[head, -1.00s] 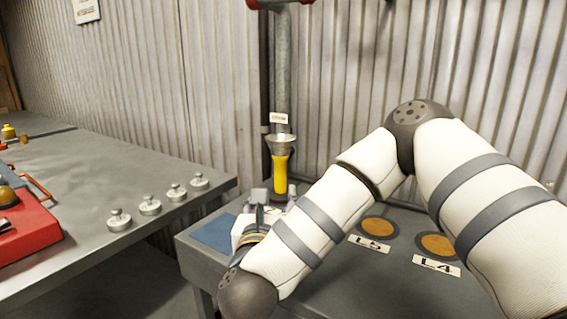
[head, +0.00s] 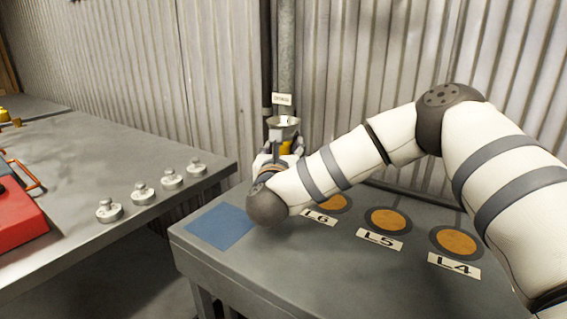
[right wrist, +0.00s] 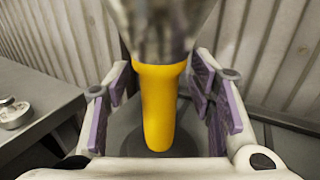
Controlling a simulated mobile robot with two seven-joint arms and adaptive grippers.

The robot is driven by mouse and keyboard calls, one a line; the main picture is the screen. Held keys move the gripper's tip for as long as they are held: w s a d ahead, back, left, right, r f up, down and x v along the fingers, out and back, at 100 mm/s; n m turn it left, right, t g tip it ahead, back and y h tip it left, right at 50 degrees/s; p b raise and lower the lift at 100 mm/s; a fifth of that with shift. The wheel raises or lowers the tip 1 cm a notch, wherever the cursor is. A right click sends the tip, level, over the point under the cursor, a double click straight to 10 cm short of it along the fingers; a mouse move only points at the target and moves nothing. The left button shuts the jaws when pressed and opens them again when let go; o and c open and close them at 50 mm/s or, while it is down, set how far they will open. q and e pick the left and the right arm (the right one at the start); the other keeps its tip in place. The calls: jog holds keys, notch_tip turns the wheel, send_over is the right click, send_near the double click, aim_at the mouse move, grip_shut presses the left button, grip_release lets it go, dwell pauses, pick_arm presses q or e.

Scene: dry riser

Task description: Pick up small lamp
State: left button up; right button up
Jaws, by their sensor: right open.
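The small lamp (head: 284,124) has a flared silver head and a yellow handle. It stands upright, head up, at the back of the grey table against the wall. In the right wrist view its yellow handle (right wrist: 158,105) is in the middle, with the blurred silver head above it. My right gripper (head: 277,157) is at the handle. Its purple-padded fingers are open on both sides of the handle, with a visible gap on each side. In the head view the gripper hides the lower handle. My left gripper is not in view.
The grey table (head: 330,258) has orange discs labelled L6, L5 and L4 (head: 454,243) and a blue square (head: 221,226). A side table at left holds several metal weights (head: 171,179) and a red case (head: 18,215). A vertical pipe (head: 287,50) rises behind the lamp.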

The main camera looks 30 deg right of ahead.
grip_shut()
jog(key=shift+w, duration=0.1)
jog(key=shift+r, duration=0.2)
